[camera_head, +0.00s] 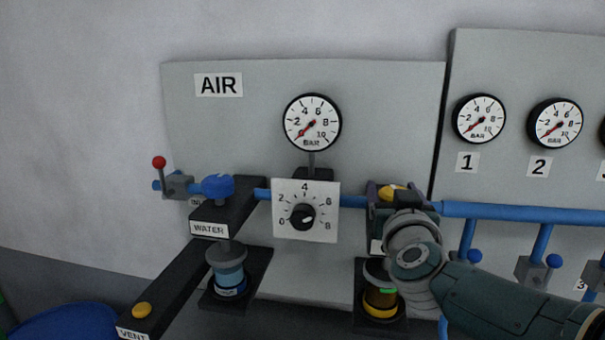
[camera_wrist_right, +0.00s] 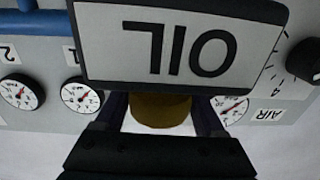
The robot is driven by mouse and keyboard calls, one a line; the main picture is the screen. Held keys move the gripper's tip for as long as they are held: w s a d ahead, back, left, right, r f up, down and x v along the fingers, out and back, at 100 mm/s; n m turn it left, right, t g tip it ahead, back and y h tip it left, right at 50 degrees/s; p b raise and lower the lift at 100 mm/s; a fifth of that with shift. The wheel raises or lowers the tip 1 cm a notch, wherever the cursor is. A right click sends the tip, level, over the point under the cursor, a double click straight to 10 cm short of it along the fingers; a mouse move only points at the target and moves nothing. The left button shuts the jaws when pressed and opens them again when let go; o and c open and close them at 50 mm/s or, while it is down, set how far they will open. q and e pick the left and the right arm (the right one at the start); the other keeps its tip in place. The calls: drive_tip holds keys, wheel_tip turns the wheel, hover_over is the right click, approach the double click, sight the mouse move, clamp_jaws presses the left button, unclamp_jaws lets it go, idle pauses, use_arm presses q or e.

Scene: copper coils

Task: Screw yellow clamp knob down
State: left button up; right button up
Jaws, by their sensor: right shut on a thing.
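In the right wrist view the knob (camera_wrist_right: 160,111) is dark yellow and lies between the two fingers. My right gripper (camera_head: 391,195) is shut on it, with a finger on each side. The white OIL label (camera_wrist_right: 178,45) on the black clamp block fills the top of the wrist view, upside down. My left gripper is not in view.
Left of my arm are the regulator dial (camera_head: 303,216), the blue WATER knob (camera_head: 218,186) and its bowl (camera_head: 228,272), a red-tipped lever (camera_head: 159,163) and a yellow VENT button (camera_head: 142,310). The blue pipe (camera_head: 520,211) and small valves continue right. Gauges hang above.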

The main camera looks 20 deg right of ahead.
drive_tip(key=shift+s+d+m+g+h+b, duration=0.1)
drive_tip(key=shift+m+g+h+b, duration=0.1)
drive_tip(key=shift+m+g+h, duration=0.45)
drive_tip(key=shift+s+d+m+g+h+b, duration=0.1)
drive_tip(key=shift+m+g+h+b, duration=0.1)
drive_tip(key=shift+m+g+h, duration=0.4)
drive_tip(key=shift+h, duration=0.25)
drive_tip(key=o, duration=1.3)
drive_tip(key=shift+d, duration=0.1)
drive_tip(key=shift+o, duration=0.2)
drive_tip(key=shift+s+a+r+p, duration=0.1)
drive_tip(key=shift+s+a+p, duration=0.2)
drive_tip(key=shift+p, duration=0.05)
drive_tip(key=p+v, duration=0.2)
drive_tip(key=v, duration=0.7)
drive_tip(key=shift+p, duration=0.35)
